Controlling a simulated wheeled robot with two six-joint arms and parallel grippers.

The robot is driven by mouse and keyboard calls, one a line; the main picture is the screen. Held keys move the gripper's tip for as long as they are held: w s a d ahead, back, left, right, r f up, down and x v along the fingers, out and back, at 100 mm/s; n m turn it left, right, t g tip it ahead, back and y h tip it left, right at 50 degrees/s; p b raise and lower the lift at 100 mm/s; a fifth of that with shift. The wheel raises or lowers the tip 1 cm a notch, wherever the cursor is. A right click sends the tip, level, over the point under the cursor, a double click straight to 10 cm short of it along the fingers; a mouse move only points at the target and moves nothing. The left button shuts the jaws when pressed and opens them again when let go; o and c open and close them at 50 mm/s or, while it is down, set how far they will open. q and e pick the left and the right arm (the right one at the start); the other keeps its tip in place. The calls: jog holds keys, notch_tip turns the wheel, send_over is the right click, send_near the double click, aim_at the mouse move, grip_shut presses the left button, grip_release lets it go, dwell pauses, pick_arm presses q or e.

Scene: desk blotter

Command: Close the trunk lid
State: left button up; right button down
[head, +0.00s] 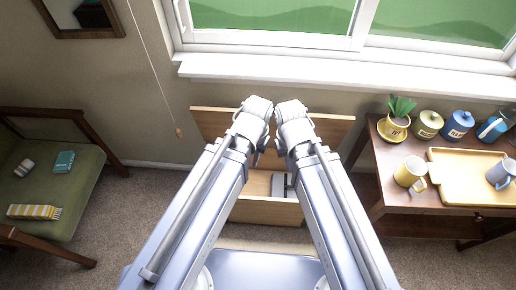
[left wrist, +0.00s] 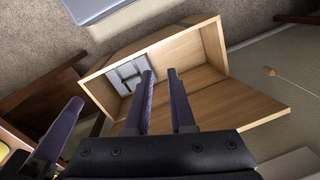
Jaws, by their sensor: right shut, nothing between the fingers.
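The trunk is a light wooden box (head: 268,211) on the floor below the window. Its lid (head: 335,130) stands open at the back, near the wall, partly hidden behind my arms. In the left wrist view the open lid (left wrist: 245,108) spreads out to the right of my fingers, and the box interior shows grey items (left wrist: 128,74). My left gripper (left wrist: 160,75) is open and empty, its fingers pointing toward the trunk opening. My right gripper (head: 290,176) is shut and empty, above the trunk beside the left one. Contact with the lid cannot be made out.
A green-seated chair (head: 85,178) stands at the left with small items on it. A wooden side table (head: 372,150) at the right holds mugs, canisters, a plant and a yellow tray (head: 460,158). A cord with a wooden pull (head: 179,132) hangs left of the trunk.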

pick_arm(q)
jog(key=w+t, duration=0.1)
jog(key=w, duration=0.3)
jog(key=w+a+n, duration=0.1)
jog(key=w, duration=0.3)
jog(key=w+t, duration=0.1)
jog(key=w, duration=0.2)
jog(key=shift+w+a+f+n+t+h, duration=0.15)
jog(key=shift+w+a+n+t+h, duration=0.15)
jog(key=shift+w+a+h, duration=0.1)
jog(key=shift+c, duration=1.4)
jog(key=w+a+t, duration=0.1)
jog(key=w, duration=0.3)
jog(key=w+a+r+n+t, duration=0.1)
jog(key=w+a, duration=0.1)
jog(key=w, duration=0.2)
jog(key=w+a+r+n+t+b, duration=0.1)
jog(key=w+a, duration=0.1)
jog(key=w, duration=0.2)
jog(key=shift+w, duration=0.25)
grip_shut()
jog(key=b+x, duration=0.8)
jog(key=x, duration=0.2)
jog(key=shift+d+b, duration=0.15)
jog(key=shift+b, duration=0.2)
